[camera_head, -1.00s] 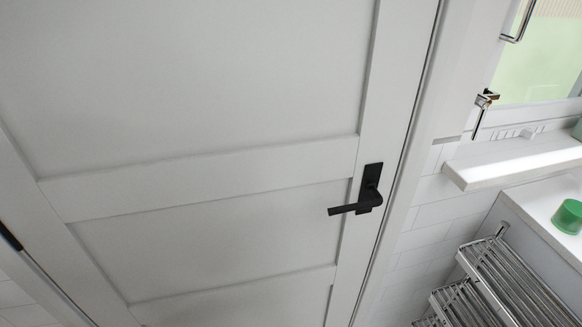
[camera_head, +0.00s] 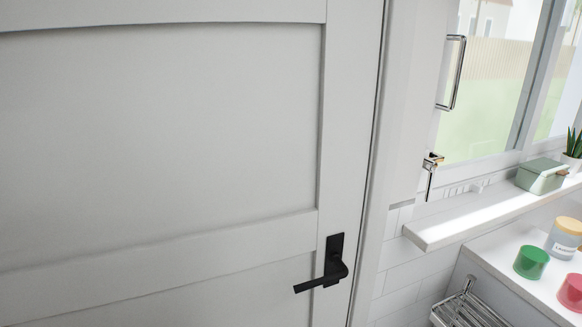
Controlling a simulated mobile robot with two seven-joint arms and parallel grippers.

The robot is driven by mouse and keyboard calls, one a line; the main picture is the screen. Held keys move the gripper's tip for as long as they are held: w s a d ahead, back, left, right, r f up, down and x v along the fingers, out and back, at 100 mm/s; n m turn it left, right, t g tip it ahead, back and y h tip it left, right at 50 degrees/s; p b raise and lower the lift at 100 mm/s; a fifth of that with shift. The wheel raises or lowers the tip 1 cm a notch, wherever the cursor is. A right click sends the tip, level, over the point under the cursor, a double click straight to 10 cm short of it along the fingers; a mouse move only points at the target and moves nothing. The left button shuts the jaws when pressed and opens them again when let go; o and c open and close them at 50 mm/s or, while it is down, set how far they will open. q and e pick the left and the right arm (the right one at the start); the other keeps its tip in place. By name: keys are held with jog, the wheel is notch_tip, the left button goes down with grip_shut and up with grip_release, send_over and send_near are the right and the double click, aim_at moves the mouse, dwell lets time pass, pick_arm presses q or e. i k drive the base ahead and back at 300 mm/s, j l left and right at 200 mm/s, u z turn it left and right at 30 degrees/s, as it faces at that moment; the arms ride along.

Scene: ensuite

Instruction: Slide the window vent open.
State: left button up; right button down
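The window (camera_head: 490,110) is at the right of the head view, with clear panes and a pale frame. A small slotted strip with a little raised tab, which looks like the window vent (camera_head: 462,189), runs along the bottom of the frame above the sill. It is too small to tell how far it is open. A chrome lever handle (camera_head: 431,168) sits on the frame just left of the vent. A tall chrome pull handle (camera_head: 453,72) is above it. Neither of my grippers is in view.
A white door (camera_head: 170,130) with a black handle (camera_head: 330,268) fills the left. A white sill (camera_head: 470,222) holds a green box (camera_head: 541,176) and a plant (camera_head: 573,145). Below, a counter carries a green cup (camera_head: 531,262), a red cup (camera_head: 571,290) and a jar (camera_head: 563,240). A chrome rack (camera_head: 468,308) stands underneath.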

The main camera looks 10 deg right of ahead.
aim_at(475, 187)
jog(key=z, duration=1.5)
